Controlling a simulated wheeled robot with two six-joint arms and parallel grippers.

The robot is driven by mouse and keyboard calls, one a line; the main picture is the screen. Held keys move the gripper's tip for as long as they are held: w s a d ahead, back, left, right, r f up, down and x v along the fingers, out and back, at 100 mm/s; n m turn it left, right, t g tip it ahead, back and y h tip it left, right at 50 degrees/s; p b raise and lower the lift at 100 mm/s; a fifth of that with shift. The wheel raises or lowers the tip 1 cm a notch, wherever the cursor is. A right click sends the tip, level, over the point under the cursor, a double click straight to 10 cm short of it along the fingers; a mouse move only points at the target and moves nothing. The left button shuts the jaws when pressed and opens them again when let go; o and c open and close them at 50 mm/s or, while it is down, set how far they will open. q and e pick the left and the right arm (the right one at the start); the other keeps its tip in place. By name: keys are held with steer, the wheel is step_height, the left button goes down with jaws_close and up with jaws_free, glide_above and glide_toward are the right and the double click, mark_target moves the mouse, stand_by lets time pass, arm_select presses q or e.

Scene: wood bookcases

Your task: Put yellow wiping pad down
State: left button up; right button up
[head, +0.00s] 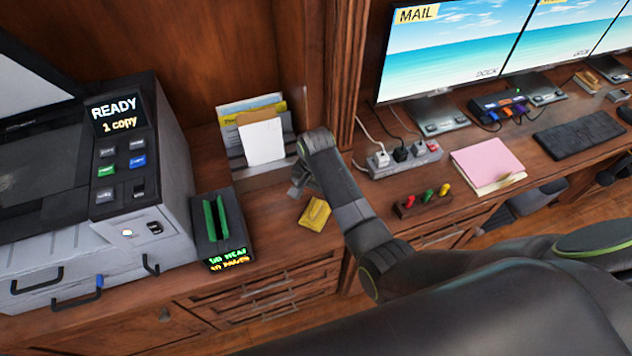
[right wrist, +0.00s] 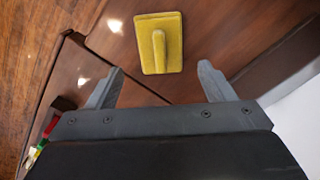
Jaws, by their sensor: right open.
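The yellow wiping pad (head: 315,214) lies on the brown wood counter (head: 275,215), right of the black box with green parts. In the right wrist view the pad (right wrist: 159,43) shows a raised grip along its middle and lies beyond my fingertips, clear of both. My right gripper (head: 297,185) is just above and to the left of the pad in the head view. In the right wrist view its two fingers (right wrist: 158,80) are spread wide with nothing between them. My left gripper is not in view.
A printer (head: 150,190) and the black box (head: 222,230) stand to the left. A paper holder (head: 262,150) stands behind my gripper. A wood divider (head: 343,70), power strip (head: 400,158) and pink folder (head: 487,163) are to the right.

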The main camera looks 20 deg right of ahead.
mark_target(317, 207)
steer(key=shift+r, duration=2.75)
steer(key=s+d+f+n+t, duration=0.2)
steer(key=s+d+f+n, duration=0.15)
steer(key=s+d, duration=0.85)
steer(key=s+d+r+n+t+h, duration=0.1)
steer(key=s+d+r+n, duration=0.15)
steer(key=s, duration=0.55)
steer(key=s+d+r+n+t+h, duration=0.1)
steer(key=s+r+n, duration=0.15)
steer(key=s, duration=0.65)
step_height(317, 207, down, 27)
steer(key=d+g+b, duration=0.1)
steer(key=g+b, duration=0.1)
steer(key=b, duration=0.1)
steer(key=s+a+f+y+b, duration=0.1)
steer(key=s+f+b, duration=0.1)
steer(key=s+f, duration=1.3)
step_height(317, 207, down, 3)
steer(key=shift+s+f+g+b, duration=0.1)
steer(key=shift+s+g+b, duration=0.05)
steer(key=shift+g+b, duration=0.25)
